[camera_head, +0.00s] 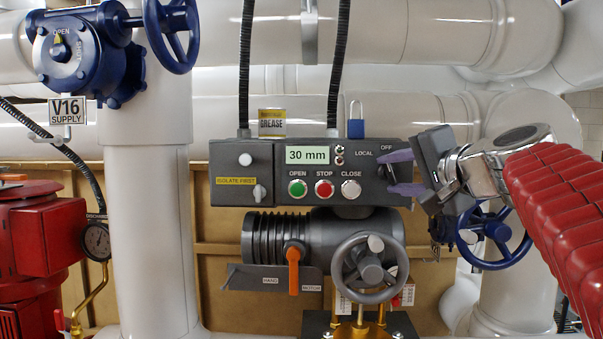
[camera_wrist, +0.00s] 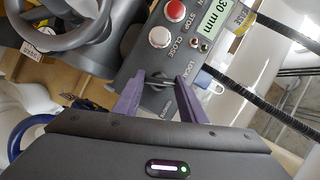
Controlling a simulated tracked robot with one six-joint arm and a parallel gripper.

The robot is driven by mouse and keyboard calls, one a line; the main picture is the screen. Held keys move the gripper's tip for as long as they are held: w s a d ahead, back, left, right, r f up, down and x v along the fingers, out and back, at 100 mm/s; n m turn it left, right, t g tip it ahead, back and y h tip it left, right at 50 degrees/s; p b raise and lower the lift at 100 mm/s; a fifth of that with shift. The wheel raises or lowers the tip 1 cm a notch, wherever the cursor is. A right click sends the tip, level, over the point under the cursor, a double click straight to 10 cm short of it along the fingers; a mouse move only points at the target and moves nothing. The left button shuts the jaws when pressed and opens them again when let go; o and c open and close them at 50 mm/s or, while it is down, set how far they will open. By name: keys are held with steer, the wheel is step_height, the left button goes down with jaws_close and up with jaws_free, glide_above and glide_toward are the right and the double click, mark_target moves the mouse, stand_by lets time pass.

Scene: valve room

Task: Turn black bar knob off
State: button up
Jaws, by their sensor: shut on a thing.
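The black bar knob (camera_head: 384,173) sits at the right end of the grey control box (camera_head: 228,160), near the words LOCAL and OFF. My gripper (camera_head: 390,173) comes in from the right, with one purple finger above the knob and one below. In the wrist view my gripper (camera_wrist: 160,80) has its fingers on both sides of the knob (camera_wrist: 160,83), shut on it. The fingers partly cover the knob and nearby lettering, so its exact pointing direction is hard to tell.
The box bears a 30 mm display (camera_head: 307,155), green OPEN (camera_head: 297,188), red STOP (camera_head: 324,188) and white CLOSE (camera_head: 351,189) buttons. A blue padlock (camera_head: 356,128) and grease can (camera_head: 272,123) are on top. A grey handwheel (camera_head: 366,268) stands below; a blue handwheel (camera_head: 492,236) is behind my arm.

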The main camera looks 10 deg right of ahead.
steer(key=m, duration=0.1)
steer(key=m+t, duration=0.1)
steer(key=m, duration=0.1)
steer(key=shift+d+f+m, duration=0.1)
steer(key=shift+f+m, duration=0.2)
steer(key=shift+f, duration=0.05)
stand_by(0.3)
steer(key=o, duration=1.1)
steer(key=shift+c, duration=0.2)
steer(key=shift+s+r, duration=0.1)
steer(key=shift+r, duration=0.05)
